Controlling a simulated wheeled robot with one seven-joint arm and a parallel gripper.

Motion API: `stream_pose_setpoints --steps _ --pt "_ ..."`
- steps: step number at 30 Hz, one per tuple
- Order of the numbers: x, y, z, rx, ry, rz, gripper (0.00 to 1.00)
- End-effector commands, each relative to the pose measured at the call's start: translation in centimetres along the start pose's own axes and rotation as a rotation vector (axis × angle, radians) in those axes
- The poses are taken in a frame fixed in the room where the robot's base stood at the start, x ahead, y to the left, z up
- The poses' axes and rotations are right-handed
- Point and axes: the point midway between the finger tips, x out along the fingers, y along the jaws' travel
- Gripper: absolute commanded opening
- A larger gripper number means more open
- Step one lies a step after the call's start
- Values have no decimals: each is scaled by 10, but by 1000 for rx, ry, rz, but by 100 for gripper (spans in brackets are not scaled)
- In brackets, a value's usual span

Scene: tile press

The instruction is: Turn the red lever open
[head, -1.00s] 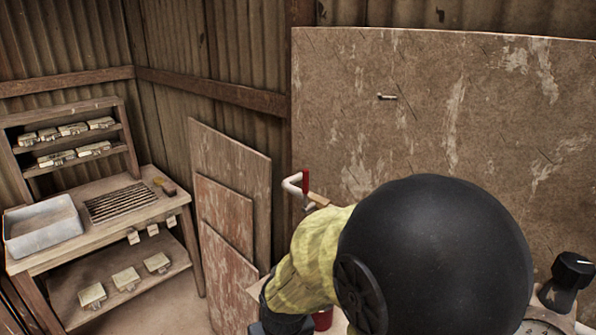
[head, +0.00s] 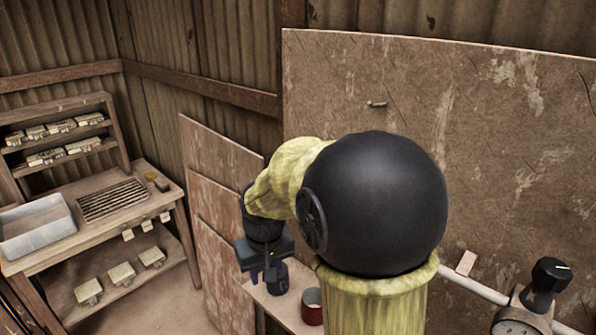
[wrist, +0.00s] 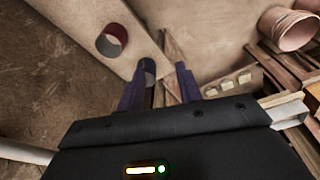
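The red lever does not show in either current view. In the head view my arm covers the place by the big board where it stood on a white pipe earlier. My gripper (head: 263,276) hangs over the small wooden shelf at the lower middle, left of my black elbow. In the wrist view my gripper's (wrist: 160,70) two dark blue fingers stand apart with nothing held between them. The white pipe (head: 472,287) shows right of my arm, and it seems to show at the left edge of the wrist view (wrist: 25,152).
A red cup (head: 312,306) stands on the shelf (head: 262,296). A dark grey-blue cup (wrist: 148,70) stands near the left finger in the wrist view. A gauge with a black knob (head: 550,274) is at the right. A workbench (head: 110,203) with a grey tray stands left.

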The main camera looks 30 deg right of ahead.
Motion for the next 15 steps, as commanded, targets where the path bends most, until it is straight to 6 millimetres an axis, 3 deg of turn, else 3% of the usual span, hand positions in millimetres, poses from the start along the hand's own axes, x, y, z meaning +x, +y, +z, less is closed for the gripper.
stream_pose_setpoints --steps 1,6,15 --pt "-26 7 -20 12 -7 3 35" --pt "-85 30 -69 44 -44 11 35" --pt "-195 80 -128 120 -109 14 35"
